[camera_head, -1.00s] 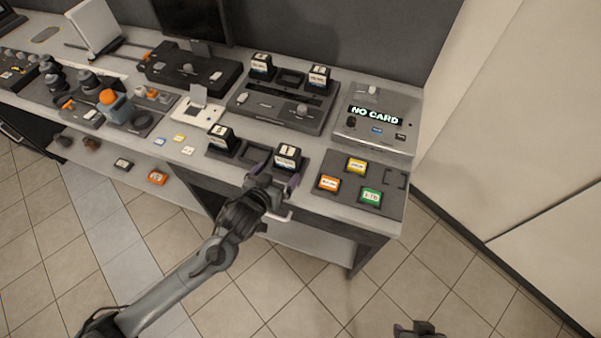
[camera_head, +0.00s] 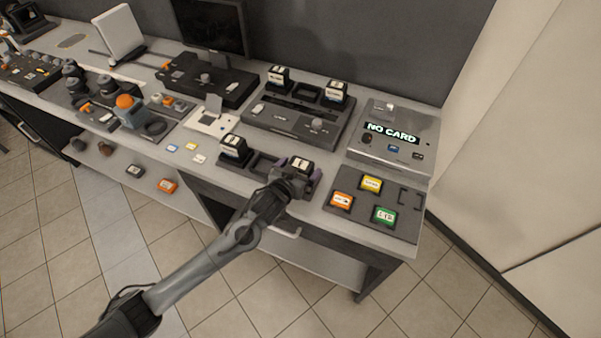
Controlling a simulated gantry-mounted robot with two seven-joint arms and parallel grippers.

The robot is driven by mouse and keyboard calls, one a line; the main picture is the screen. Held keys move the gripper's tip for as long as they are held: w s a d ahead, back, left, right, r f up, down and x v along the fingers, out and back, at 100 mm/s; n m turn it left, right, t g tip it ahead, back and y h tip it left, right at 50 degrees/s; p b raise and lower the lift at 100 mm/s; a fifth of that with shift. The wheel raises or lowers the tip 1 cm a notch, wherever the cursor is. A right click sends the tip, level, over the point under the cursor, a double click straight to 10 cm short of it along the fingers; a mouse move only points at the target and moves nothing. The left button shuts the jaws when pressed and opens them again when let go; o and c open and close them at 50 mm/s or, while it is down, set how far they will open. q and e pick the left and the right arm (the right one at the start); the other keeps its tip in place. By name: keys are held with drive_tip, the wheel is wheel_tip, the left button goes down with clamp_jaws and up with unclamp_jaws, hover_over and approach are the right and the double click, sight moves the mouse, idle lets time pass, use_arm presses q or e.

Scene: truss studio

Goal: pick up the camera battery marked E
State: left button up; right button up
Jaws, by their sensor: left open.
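Several black camera batteries with white labels are in view, and their letters are too small to read, so I cannot tell which is E. Two stand on a front tray: one on its left (camera_head: 235,147) and one on its right (camera_head: 301,167). Two more stand at the back, a left one (camera_head: 278,77) and a right one (camera_head: 336,91), on a dark charger-like unit (camera_head: 272,125). My left gripper (camera_head: 285,169) is open at the right front battery, with its fingers spread to either side; contact is unclear. My right gripper is out of view.
A card mat (camera_head: 345,223) with orange, yellow and green cards lies right of the gripper. Behind it is a grey card reader (camera_head: 425,157) showing "NO CARD". A monitor (camera_head: 212,28) stands at the back. The floor in front is clear.

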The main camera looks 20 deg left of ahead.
use_arm(q)
drive_tip(key=shift+x, duration=1.4)
drive_tip(key=c, duration=1.4)
drive_tip(key=shift+r, duration=0.1)
